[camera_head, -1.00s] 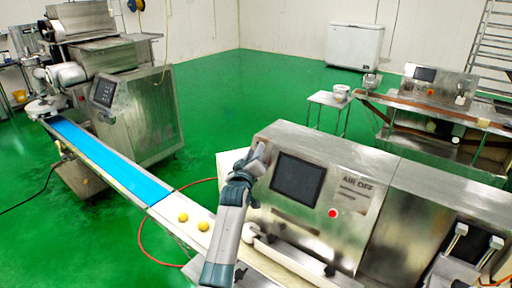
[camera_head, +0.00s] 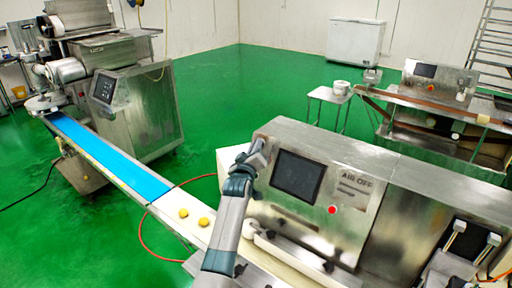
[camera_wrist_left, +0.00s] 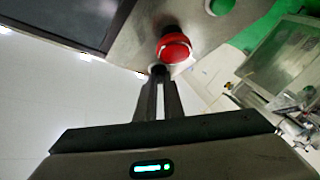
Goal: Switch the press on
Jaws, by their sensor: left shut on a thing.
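The press (camera_head: 355,195) is a steel cabinet with a dark screen (camera_head: 298,177), the label "AIR OFF" and a red button (camera_head: 332,210) on its front. My left gripper (camera_head: 257,148) is at the upper left edge of this front panel, partly hidden by its own wrist. In the left wrist view, a red round knob (camera_wrist_left: 173,47) and a green button (camera_wrist_left: 221,6) sit on a metal panel beside a dark screen. My left fingers (camera_wrist_left: 160,78) are close together on a small dark switch (camera_wrist_left: 160,70) just below the red knob. Its exact position is unclear.
A conveyor with a blue belt (camera_head: 110,155) and two yellow balls (camera_head: 184,213) runs on the left from another steel machine (camera_head: 130,110). A red hose (camera_head: 145,240) lies on the green floor. A small table (camera_head: 328,97) and a white chest (camera_head: 355,40) stand behind.

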